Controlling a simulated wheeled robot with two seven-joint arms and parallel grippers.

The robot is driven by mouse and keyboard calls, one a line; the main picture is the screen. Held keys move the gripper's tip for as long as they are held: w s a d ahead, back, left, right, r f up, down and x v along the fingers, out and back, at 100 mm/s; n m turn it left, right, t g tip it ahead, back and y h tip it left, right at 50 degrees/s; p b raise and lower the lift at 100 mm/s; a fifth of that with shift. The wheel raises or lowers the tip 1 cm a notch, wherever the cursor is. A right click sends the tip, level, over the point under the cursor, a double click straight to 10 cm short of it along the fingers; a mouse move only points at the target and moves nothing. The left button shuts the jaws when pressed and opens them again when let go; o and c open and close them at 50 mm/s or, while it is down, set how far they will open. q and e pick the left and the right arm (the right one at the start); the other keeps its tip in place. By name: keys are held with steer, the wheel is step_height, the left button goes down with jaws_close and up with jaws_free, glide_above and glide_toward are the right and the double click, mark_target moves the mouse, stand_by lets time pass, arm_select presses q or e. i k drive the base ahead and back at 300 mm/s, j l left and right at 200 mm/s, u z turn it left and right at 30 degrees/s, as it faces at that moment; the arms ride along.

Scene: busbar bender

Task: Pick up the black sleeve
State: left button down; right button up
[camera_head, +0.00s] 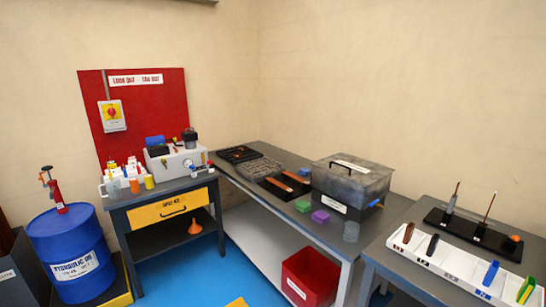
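The black sleeve (432,245) stands tilted in the white sectioned tray (455,265) on the right-hand table. A dark brown sleeve (408,233) is to its left in the same tray. A blue sleeve (491,273) and a yellow-and-green sleeve (525,290) are further right in it. Neither of my grippers shows in the head view.
Behind the tray, a black base (470,232) holds two upright rods and an orange item (515,238). The grey bench (265,165) carries a lidded box (352,180), and a clear cup (351,232) stands near its right end. A red bin (308,278) is below.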

mark_target(433, 242)
steer(key=k+z, duration=0.1)
steer(key=z, duration=1.1)
steer(key=k+l, duration=0.1)
steer(key=l, duration=0.85)
steer(key=k, duration=0.05)
